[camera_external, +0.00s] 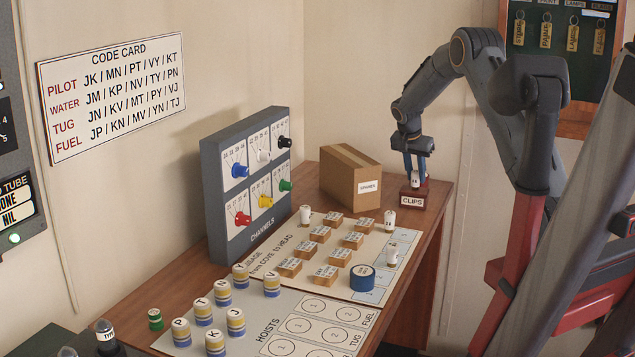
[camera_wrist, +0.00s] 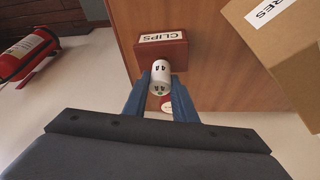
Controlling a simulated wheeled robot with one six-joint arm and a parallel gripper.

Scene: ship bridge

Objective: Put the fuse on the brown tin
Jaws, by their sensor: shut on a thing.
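The brown tin (camera_external: 413,202), a dark reddish-brown box labelled CLIPS, stands near the far right corner of the table. It also shows in the wrist view (camera_wrist: 174,57). My gripper (camera_external: 415,178) points down over the tin, its blue fingers shut on a small white cylindrical fuse (camera_external: 414,181). In the wrist view the fuse (camera_wrist: 160,72) sits between the fingertips, beside the tin's labelled face. I cannot tell whether its lower end touches the tin's top. Other white cylinders stand on the board: one at the left (camera_external: 305,215), two at the right (camera_external: 390,218).
A cardboard box (camera_external: 346,181) stands left of the tin. Lettered cylinders stand in front. The table's right edge is close to the tin.

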